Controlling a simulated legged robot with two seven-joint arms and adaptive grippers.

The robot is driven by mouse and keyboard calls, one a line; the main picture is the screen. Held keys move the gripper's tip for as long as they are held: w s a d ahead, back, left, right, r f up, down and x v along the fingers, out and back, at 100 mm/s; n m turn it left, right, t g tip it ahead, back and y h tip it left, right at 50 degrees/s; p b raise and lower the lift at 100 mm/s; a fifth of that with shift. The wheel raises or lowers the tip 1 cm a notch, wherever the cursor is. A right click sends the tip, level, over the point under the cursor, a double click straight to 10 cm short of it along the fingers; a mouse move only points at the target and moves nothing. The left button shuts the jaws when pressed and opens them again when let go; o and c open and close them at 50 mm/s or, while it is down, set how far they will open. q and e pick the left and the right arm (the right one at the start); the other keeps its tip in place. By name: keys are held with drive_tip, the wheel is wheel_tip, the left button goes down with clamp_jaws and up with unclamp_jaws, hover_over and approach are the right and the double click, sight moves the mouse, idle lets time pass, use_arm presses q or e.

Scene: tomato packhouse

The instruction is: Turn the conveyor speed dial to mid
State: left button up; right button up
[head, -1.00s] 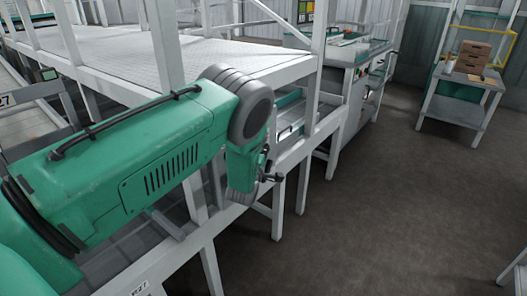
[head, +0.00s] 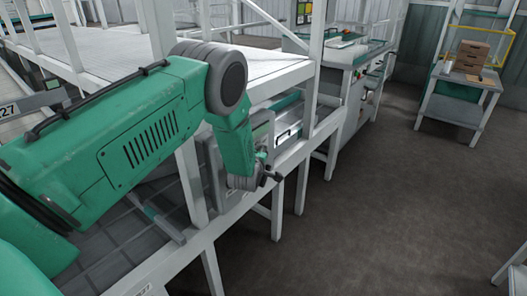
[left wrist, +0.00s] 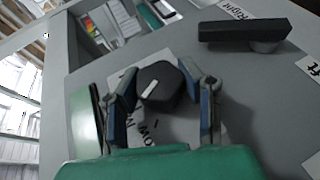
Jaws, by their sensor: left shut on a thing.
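In the left wrist view, a black speed dial (left wrist: 165,80) with a white pointer mark sits on a grey panel (left wrist: 265,90). The mark lies toward the dial's left side, slanting to the lower left. A white label (left wrist: 148,132) under the dial shows "LOW" and part of another word; the rest is hidden. My left gripper (left wrist: 161,74) is shut on the dial, one finger on each side. In the head view my left gripper (head: 270,174) is small beside the white frame, and the dial cannot be made out. My right gripper is in neither view.
A black lever handle (left wrist: 243,31) is beside the dial at upper right, near a label reading "Right" (left wrist: 238,10). In the head view, a side table (head: 455,105) carries stacked cardboard boxes (head: 473,57).

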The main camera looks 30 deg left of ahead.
use_arm(q)
drive_tip(key=m+g+p, duration=0.1)
drive_tip(key=g+p, duration=0.2)
drive_tip(key=g, duration=0.2)
drive_tip(key=shift+s+f, duration=0.1)
drive_tip(key=shift+g, duration=0.3)
idle(0.4)
drive_tip(key=o, duration=1.2)
drive_tip(key=shift+s+r, duration=0.15)
drive_tip(key=shift+r, duration=0.2)
drive_tip(key=v, duration=1.1)
